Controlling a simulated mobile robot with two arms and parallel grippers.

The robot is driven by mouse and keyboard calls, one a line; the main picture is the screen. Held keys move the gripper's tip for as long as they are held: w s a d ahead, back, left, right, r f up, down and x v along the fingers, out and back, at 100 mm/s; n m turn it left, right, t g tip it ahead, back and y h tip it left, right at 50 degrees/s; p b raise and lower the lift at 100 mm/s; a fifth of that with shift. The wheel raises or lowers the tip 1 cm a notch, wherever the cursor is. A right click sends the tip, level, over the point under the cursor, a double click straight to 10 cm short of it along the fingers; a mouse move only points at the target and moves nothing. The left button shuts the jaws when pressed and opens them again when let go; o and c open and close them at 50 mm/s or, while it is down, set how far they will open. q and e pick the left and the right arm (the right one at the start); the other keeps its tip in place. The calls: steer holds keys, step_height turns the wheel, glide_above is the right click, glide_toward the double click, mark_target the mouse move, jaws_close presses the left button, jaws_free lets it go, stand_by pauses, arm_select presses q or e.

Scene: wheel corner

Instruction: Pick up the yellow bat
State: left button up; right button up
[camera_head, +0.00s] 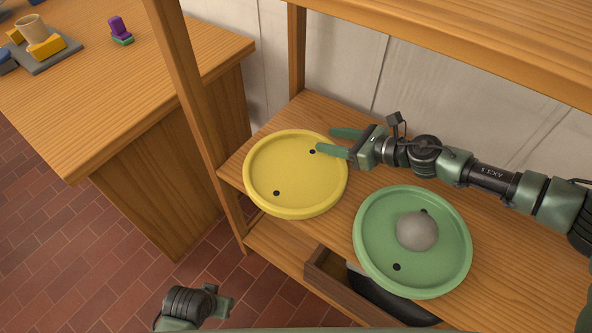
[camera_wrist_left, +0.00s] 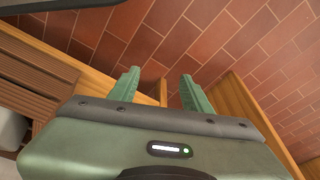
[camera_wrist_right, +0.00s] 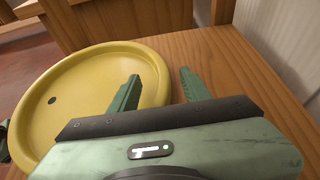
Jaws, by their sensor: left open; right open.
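The yellow bat (camera_head: 295,170) is a round, shallow-rimmed disc with two dark holes, lying on the left end of the wooden shelf. It also shows in the right wrist view (camera_wrist_right: 85,110). My right gripper (camera_head: 324,142) is open at the bat's far right rim. In the right wrist view (camera_wrist_right: 160,75), one finger is over the bat and the other is over bare wood, with the rim between them in the picture. I cannot tell whether they touch it. My left gripper (camera_wrist_left: 160,80) is open and empty over the brick floor.
A green bat (camera_head: 375,245) with a grey lump (camera_head: 417,231) lies right of the yellow bat. A wooden post (camera_head: 190,110) rises at the shelf's left end. A table (camera_head: 110,85) with small objects stands at left.

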steer(key=shift+x, duration=1.1)
jaws_close()
steer(key=shift+r, duration=0.1)
steer(key=shift+r, duration=0.1)
